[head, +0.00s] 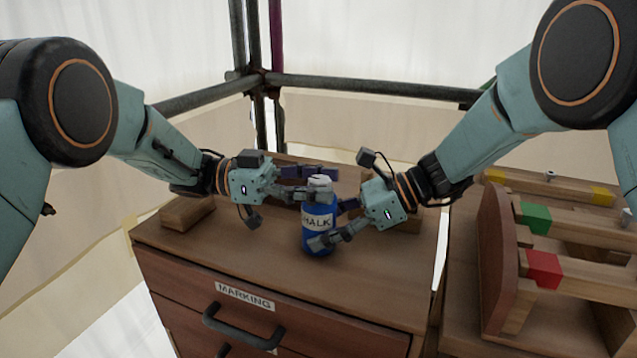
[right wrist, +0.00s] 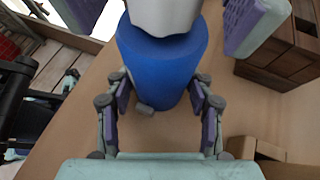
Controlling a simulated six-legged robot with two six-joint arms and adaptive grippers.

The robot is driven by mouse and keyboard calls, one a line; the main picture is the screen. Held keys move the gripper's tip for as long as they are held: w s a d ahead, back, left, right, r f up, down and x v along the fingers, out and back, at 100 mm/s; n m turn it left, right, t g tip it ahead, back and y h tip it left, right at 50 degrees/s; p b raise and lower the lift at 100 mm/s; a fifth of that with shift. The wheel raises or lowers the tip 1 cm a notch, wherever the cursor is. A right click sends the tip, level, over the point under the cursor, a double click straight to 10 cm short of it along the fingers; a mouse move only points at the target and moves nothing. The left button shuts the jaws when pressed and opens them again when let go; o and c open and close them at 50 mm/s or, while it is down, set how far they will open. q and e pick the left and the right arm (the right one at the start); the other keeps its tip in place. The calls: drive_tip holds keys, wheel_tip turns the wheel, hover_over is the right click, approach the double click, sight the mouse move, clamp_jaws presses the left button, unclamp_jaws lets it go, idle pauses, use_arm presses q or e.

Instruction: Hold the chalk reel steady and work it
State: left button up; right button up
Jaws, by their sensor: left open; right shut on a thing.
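The chalk reel (head: 316,222) is a blue bottle-shaped body with a white top (head: 320,181) and a label reading "HALK", its first letter not visible. It stands upright on the wooden cabinet top. My right gripper (head: 332,225) is shut on its blue body from the right. In the right wrist view the blue body (right wrist: 165,65) sits between my right fingers. My left gripper (head: 318,182) is open at the height of the white top, with fingers on either side of it. In the right wrist view, purple-padded fingers flank the white top (right wrist: 165,14); contact is not clear.
The cabinet has a drawer labelled "MARKING" (head: 244,297) with a dark handle (head: 243,329). A wooden block (head: 187,212) lies at the left of its top. A wooden rack with green (head: 536,218), red (head: 544,268) and yellow pieces stands at right. Scaffold poles (head: 370,88) cross behind.

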use_arm(q)
drive_tip(key=w+a, duration=0.1)
drive_tip(key=a, duration=0.6)
drive_tip(key=shift+a, duration=0.2)
drive_tip(key=shift+w, duration=0.1)
use_arm(e)
drive_tip(key=o, duration=0.9)
drive_tip(key=shift+o, duration=0.2)
drive_tip(key=v, duration=1.2)
